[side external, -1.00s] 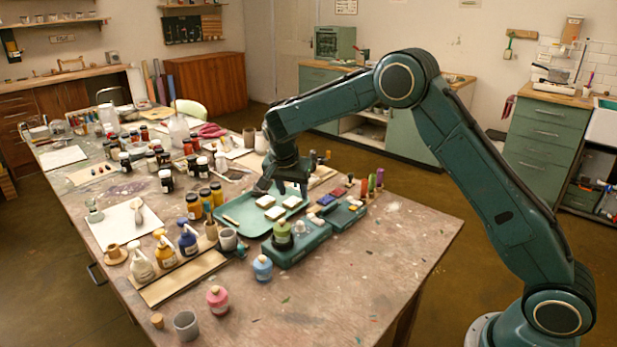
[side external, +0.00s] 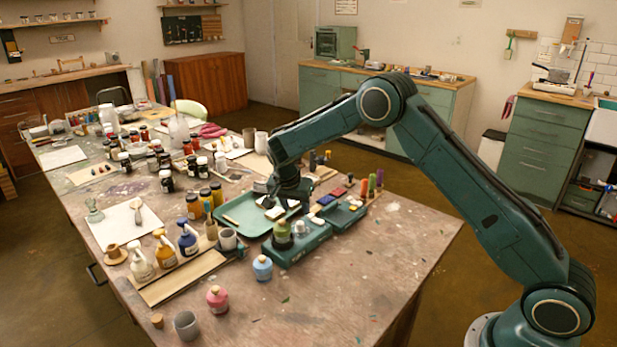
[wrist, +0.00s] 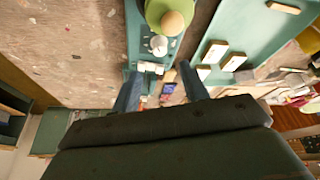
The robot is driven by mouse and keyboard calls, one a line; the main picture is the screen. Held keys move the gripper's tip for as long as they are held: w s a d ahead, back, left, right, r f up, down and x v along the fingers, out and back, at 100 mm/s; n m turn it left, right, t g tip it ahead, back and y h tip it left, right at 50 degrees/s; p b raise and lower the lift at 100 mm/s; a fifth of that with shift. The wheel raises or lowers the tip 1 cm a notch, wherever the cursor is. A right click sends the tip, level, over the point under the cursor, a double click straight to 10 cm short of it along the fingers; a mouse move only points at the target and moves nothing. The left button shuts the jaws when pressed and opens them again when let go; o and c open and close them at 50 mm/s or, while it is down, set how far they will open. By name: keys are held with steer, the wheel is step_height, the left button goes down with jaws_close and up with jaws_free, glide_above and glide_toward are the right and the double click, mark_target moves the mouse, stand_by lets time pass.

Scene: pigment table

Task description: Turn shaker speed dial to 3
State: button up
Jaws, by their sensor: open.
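The teal shaker (side external: 297,246) stands on the table with a green-bodied jar (side external: 282,233) on its left part. A pale knob (side external: 300,228) sits on top beside the jar; I cannot read any dial marks. In the wrist view the shaker (wrist: 133,45) is at top centre, with the jar (wrist: 170,14) and the pale knob (wrist: 158,45) in line. My gripper (wrist: 158,82) is open and empty, its fingers apart below the knob in that picture. In the side view my gripper (side external: 290,203) is above the green tray, just behind the shaker, apart from the knob.
The green tray (side external: 238,222) holds pale blocks behind the shaker. A smaller green tray (side external: 345,216) lies to its right, near upright coloured sticks (side external: 372,184). A blue jar (side external: 262,268) and a pink jar (side external: 217,298) stand in front. The table's right front area is clear.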

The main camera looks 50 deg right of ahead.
mark_target(300, 223)
steer(key=x, duration=0.7)
steer(key=shift+d+f, duration=0.2)
steer(key=shift+f, duration=0.15)
jaws_close()
steer(key=shift+n+t+y, duration=0.4)
steer(key=shift+n+t, duration=0.4)
steer(key=shift+n, duration=1.5)
jaws_free()
steer(key=shift+r, duration=0.1)
steer(key=v, duration=1.3)
steer(key=shift+r, duration=0.25)
